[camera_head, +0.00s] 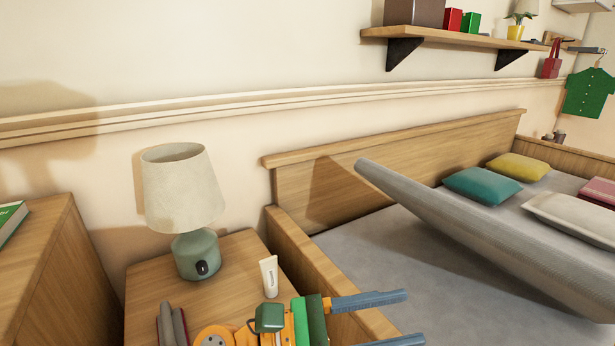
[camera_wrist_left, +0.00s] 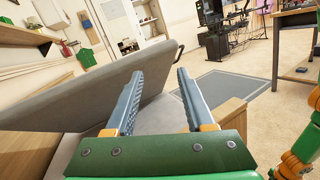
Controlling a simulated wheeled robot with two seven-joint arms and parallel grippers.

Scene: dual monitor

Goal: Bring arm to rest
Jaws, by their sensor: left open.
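My left gripper (camera_head: 414,317) comes in at the bottom middle of the head view, over the near side of the bed. Its two blue-grey fingers are apart with nothing between them. They also show in the left wrist view (camera_wrist_left: 160,75), pointing toward the tilted grey slab. My green and orange left wrist is beside the nightstand. My right gripper is in neither view. An orange and green part of my own body shows at the right edge of the wrist view.
A nightstand (camera_head: 140,290) holds a lamp (camera_head: 183,190) and a white tube (camera_head: 269,277), close to my left wrist. A wall shelf (camera_head: 440,37) is above. In the wrist view, open floor (camera_wrist_left: 245,65) lies beyond the bed.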

